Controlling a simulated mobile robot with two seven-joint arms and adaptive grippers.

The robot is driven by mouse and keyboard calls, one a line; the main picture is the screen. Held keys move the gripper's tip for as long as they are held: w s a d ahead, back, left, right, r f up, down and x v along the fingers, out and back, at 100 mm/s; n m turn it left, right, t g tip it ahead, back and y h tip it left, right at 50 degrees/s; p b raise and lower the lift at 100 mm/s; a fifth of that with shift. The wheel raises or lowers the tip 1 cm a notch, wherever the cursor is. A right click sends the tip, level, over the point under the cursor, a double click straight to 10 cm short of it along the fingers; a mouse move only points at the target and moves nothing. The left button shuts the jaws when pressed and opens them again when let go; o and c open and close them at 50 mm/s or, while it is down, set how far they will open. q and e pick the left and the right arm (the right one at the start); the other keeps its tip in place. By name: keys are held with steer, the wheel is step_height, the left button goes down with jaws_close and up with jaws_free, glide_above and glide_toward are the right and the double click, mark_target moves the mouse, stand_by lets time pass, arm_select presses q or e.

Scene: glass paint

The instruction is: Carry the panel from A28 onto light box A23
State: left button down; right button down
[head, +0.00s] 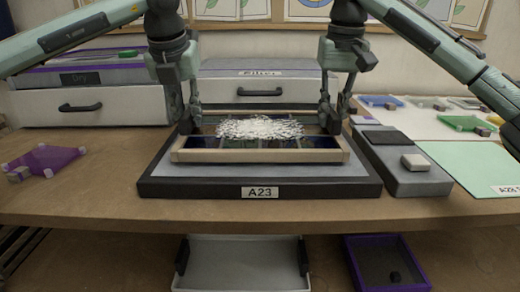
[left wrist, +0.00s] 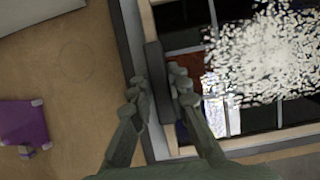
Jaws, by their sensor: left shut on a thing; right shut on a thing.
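The panel (head: 258,156) is a pale wood frame with dark and coloured panes, and a heap of white bits covers its middle. It is over light box A23 (head: 160,188), a dark-rimmed slab with a grey top. I cannot tell whether it touches the top. My left gripper (head: 190,124) is shut on the panel's left side. In the left wrist view the left gripper (left wrist: 160,92) closes on a dark grip at the edge of the panel (left wrist: 172,148). My right gripper (head: 333,120) is shut on the panel's right side.
A grey block (head: 400,165) stands close right of the light box, with a green sheet (head: 465,168) beyond. A purple piece (head: 45,160) lies at the left. White drawers (head: 90,105) stand behind. A white tray (head: 243,265) and a purple-rimmed bin (head: 387,265) are below the table.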

arm_select(q)
steer(key=shift+a+f, duration=0.25)
steer(key=shift+f, duration=0.2)
arm_select(e)
steer(key=shift+d+f, duration=0.25)
steer(key=shift+f, duration=0.2)
arm_select(q)
steer(key=c, duration=1.9)
jaws_free()
steer(key=shift+f+b, duration=0.2)
steer(key=shift+b, duration=0.2)
arm_select(e)
steer(key=c, duration=1.9)
jaws_free()
steer(key=shift+f, duration=0.2)
arm_select(q)
steer(key=o, duration=0.4)
steer(key=shift+r, duration=0.2)
arm_select(e)
steer(key=o, duration=0.4)
steer(key=shift+r, duration=0.2)
arm_select(q)
steer(key=shift+o, duration=0.2)
steer(key=shift+d, duration=0.15)
arm_select(e)
steer(key=shift+o, duration=0.2)
steer(key=shift+a, duration=0.15)
